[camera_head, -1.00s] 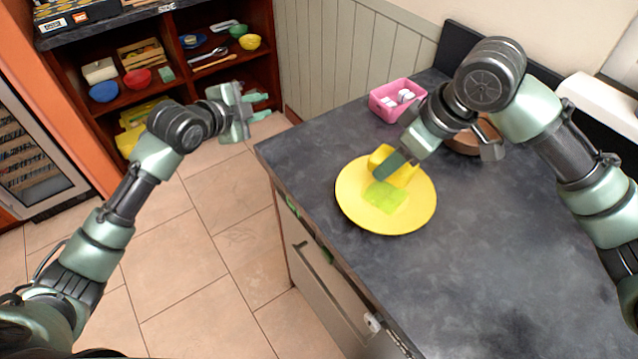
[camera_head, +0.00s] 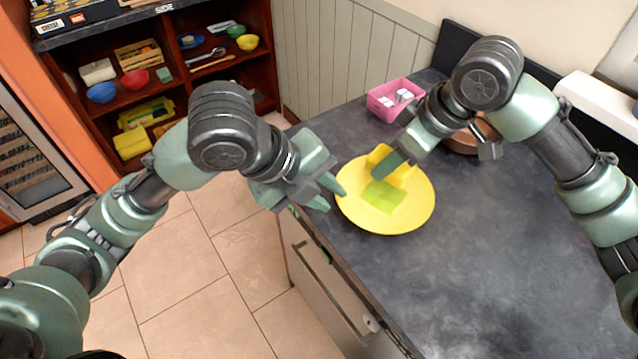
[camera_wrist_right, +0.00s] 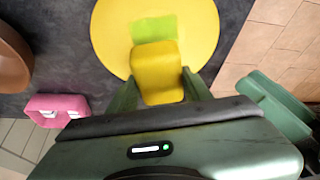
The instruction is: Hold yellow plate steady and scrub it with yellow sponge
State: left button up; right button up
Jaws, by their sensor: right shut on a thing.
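The yellow plate (camera_head: 413,213) lies flat on the dark counter near its left edge, with a yellow-green patch (camera_head: 383,196) on its surface. My right gripper (camera_head: 385,166) is shut on the yellow sponge (camera_head: 401,174) over the far part of the plate. In the right wrist view the sponge (camera_wrist_right: 158,72) sits between both fingers, beside the green patch (camera_wrist_right: 154,31); whether it touches the plate is hard to tell. My left gripper (camera_head: 334,196) is open and empty at the plate's left rim, its fingers pointing toward it. Whether it touches the rim is unclear.
A pink box (camera_head: 396,99) with white items stands behind the plate. A brown bowl (camera_head: 471,138) is partly hidden behind my right gripper. The counter (camera_head: 480,260) is clear to the right and front. Shelves with bowls stand at the back left.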

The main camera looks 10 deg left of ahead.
aim_at(352, 211)
pick_arm(q)
jog(key=x, duration=0.9)
jog(key=shift+c, duration=0.2)
grip_shut()
jog(key=shift+o, duration=1.6)
grip_release()
grip_shut()
